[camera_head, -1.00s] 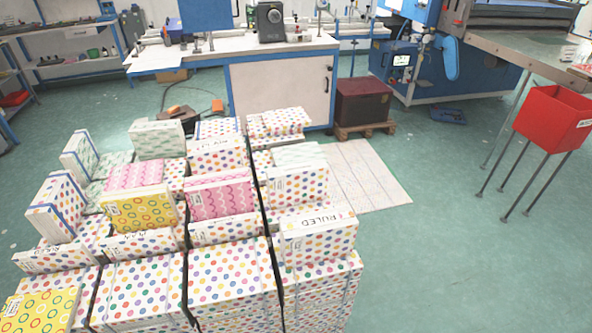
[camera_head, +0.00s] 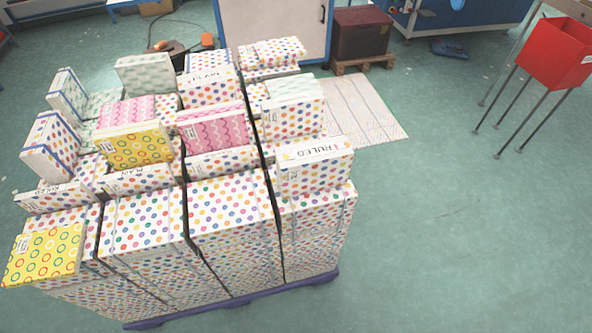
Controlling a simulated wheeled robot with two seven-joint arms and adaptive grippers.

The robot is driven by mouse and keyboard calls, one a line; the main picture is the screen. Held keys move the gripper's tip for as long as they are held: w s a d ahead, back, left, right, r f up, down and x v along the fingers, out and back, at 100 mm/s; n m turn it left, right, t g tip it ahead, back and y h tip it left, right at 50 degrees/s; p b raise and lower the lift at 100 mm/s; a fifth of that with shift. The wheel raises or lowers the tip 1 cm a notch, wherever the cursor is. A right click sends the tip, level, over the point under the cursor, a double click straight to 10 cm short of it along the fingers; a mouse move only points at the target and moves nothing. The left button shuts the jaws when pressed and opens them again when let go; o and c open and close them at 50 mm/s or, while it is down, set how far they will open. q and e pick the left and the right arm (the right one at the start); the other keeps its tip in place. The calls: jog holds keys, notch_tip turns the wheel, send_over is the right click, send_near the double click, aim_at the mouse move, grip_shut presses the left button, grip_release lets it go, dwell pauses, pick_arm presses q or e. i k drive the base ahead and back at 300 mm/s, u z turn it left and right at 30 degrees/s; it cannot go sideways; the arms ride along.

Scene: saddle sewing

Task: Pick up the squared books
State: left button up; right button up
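Stacks of patterned books stand close together on a low purple pallet (camera_head: 240,303). Most have white covers with coloured dots, such as the front block (camera_head: 230,208). A dotted book marked RULED (camera_head: 316,168) lies at the right of the stack. A yellow book with rings (camera_head: 45,253) lies at the front left corner. Another yellow book (camera_head: 137,147) and a pink wavy one (camera_head: 213,130) lean upright in the middle. White-green books (camera_head: 145,74) stand at the back. I cannot tell which are the squared books. Neither of my grippers is in view.
A white cabinet (camera_head: 270,30) stands behind the stack, with a dark box (camera_head: 360,32) on a small wooden pallet beside it. A red bin on thin legs (camera_head: 556,54) stands at the right. The green floor (camera_head: 450,220) right of the stack is clear.

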aim_at(297, 115)
jog(key=u, duration=0.05)
jog(key=i, duration=0.55)
jog(key=u, duration=1.05)
